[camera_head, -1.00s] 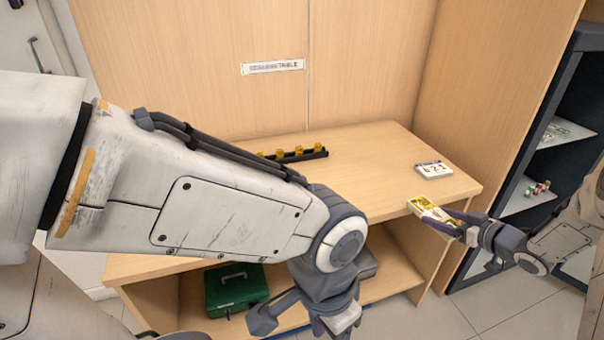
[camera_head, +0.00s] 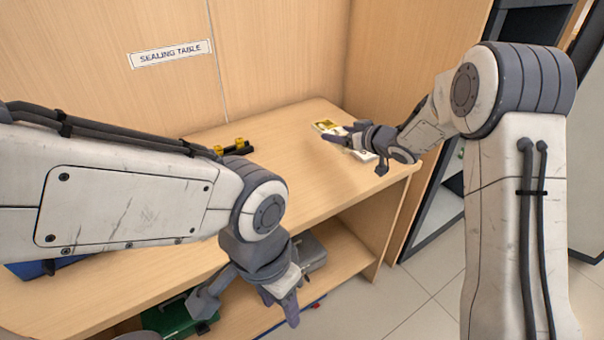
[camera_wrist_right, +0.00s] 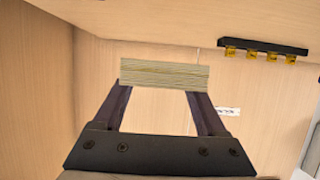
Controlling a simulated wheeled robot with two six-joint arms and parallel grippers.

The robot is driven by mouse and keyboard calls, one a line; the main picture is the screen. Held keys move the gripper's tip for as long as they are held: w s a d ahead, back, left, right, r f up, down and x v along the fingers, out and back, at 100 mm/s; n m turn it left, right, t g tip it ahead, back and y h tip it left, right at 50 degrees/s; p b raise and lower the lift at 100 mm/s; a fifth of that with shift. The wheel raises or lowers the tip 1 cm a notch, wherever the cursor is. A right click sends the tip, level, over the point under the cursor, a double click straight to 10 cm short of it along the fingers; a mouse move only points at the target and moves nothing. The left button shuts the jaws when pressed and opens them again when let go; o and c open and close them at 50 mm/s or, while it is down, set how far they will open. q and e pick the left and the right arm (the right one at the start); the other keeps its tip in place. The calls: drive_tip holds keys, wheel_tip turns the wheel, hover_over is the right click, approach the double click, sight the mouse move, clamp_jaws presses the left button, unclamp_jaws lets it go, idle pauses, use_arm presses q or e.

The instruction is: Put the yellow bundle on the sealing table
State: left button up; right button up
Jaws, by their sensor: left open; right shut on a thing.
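The yellow bundle (camera_head: 325,126) is a flat stack of notes with a yellow-and-white face. My right gripper (camera_head: 338,137) is shut on it above the right part of the sealing table (camera_head: 290,143), a light wooden top under a wall sign. In the right wrist view the bundle (camera_wrist_right: 165,73) shows its layered edge across both fingertips of the right gripper (camera_wrist_right: 160,92). I cannot tell whether the bundle touches the tabletop. My left gripper (camera_head: 246,304) is open and empty, low in front of the table, over the lower shelf.
A dark rack with yellow pieces (camera_head: 238,147) stands at the back, partly behind my left arm; the wrist view shows it too (camera_wrist_right: 263,47). Grey (camera_head: 312,253) and green (camera_head: 172,318) boxes are below. The middle tabletop is clear.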

drive_tip(key=b, duration=0.2)
hover_over(315, 181)
wheel_tip(315, 181, down, 5)
drive_tip(key=shift+w+d+f, duration=0.1)
drive_tip(key=shift+f, duration=0.05)
drive_tip(key=shift+f+b, duration=0.35)
drive_tip(key=shift+f, duration=1.6)
drive_tip(key=shift+f, duration=0.15)
drive_tip(key=o, duration=1.4)
drive_tip(key=shift+c, duration=0.2)
